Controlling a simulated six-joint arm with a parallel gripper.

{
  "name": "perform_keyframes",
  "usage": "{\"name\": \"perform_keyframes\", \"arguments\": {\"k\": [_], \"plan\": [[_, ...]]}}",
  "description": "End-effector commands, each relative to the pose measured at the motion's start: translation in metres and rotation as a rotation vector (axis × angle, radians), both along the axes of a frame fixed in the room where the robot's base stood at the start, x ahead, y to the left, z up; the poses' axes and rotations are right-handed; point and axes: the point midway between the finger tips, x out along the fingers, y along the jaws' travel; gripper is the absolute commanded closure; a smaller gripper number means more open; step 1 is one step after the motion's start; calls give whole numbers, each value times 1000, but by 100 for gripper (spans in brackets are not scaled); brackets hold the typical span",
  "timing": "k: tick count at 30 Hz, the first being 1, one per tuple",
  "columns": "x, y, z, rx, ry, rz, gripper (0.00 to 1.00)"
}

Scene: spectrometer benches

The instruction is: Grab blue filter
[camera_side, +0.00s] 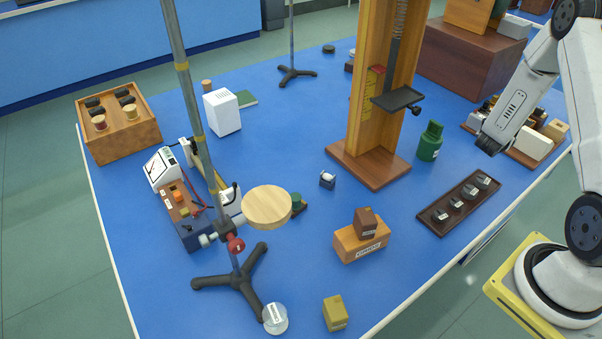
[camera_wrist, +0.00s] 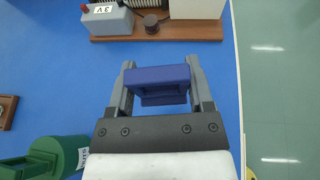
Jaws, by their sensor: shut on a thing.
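In the wrist view a blue block-shaped filter (camera_wrist: 158,76) sits between the two grey fingers of my gripper (camera_wrist: 159,66). The fingers touch it on its left and right sides. The gripper is shut on it. In the side view my gripper (camera_side: 488,147) is at the right, over the blue table, between the green bottle and the board of devices. The filter cannot be made out in the side view.
A dark tray (camera_side: 437,229) with several labelled pieces lies in front. A wooden board with a 3V box (camera_wrist: 108,20) is beyond the fingers. The table's edge (camera_wrist: 237,90) is close on the right.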

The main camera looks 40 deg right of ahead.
Motion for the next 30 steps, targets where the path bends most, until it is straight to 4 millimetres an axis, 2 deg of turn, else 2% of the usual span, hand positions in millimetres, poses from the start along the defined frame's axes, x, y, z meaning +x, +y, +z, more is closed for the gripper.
{"name": "perform_keyframes", "arguments": {"k": [6,12,30], "plan": [[-19,21,14,0,1,1,90],[-31,34,21,-1,-1,1,90],[-38,40,25,-1,-1,0,90]]}}
